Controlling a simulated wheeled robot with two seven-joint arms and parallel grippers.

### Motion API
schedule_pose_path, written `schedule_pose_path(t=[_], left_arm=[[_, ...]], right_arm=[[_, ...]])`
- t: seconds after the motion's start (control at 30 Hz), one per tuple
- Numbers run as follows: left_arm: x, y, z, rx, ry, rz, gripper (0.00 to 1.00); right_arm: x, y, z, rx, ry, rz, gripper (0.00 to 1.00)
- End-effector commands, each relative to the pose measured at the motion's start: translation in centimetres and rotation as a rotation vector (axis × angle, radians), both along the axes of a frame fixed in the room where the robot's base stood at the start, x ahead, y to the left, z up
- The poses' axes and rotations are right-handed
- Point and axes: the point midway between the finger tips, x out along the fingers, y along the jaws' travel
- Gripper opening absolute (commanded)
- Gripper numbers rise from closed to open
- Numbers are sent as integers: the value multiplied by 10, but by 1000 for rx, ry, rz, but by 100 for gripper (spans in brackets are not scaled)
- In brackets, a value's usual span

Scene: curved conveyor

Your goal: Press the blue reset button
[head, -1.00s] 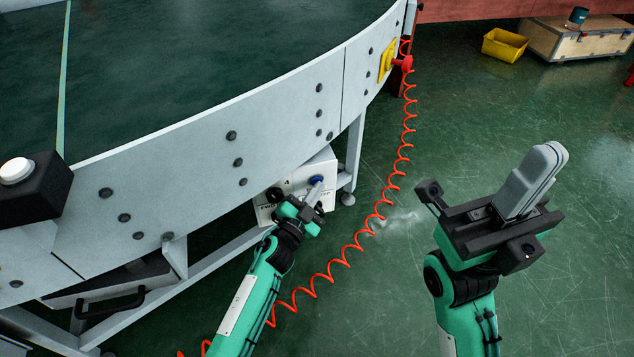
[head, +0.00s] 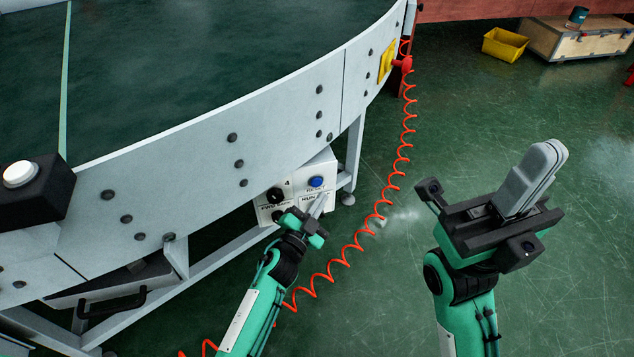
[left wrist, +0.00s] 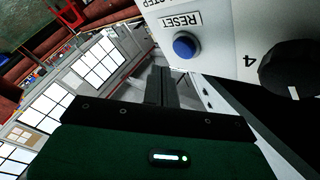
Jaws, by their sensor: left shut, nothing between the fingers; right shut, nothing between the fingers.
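The blue reset button (head: 316,182) sits on a white control box (head: 322,165) under the conveyor's curved side. In the left wrist view the blue button (left wrist: 186,46) is by the upside-down label RESET, with a black knob (left wrist: 290,68) to its right. My left gripper (head: 319,204) is shut and empty, just below the button in the head view. Its fingers (left wrist: 161,84) show below and left of the button in the left wrist view, apart from it. My right gripper (head: 540,165) is shut and empty, raised over the floor at the right.
The conveyor (head: 210,150) fills the left, with a black box bearing a white button (head: 20,173) at its edge. A coiled red hose (head: 400,165) hangs right of the control box, passing near my left arm. A yellow bin (head: 505,45) and wooden crate (head: 575,40) stand far off.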

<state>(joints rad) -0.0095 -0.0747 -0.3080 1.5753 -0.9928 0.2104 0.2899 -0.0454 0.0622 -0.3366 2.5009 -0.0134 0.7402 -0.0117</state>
Motion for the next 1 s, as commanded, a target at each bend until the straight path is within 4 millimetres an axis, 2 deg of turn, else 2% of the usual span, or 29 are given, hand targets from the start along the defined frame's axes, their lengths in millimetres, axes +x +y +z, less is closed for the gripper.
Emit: schedule_pose_path(t=[0.33,1.0], left_arm=[[-30,-9,0,0,1,1,0],[-32,-10,0,1,0,0,0]], right_arm=[[0,0,5,0,0,1,0],[-1,0,5,0,0,1,0]])
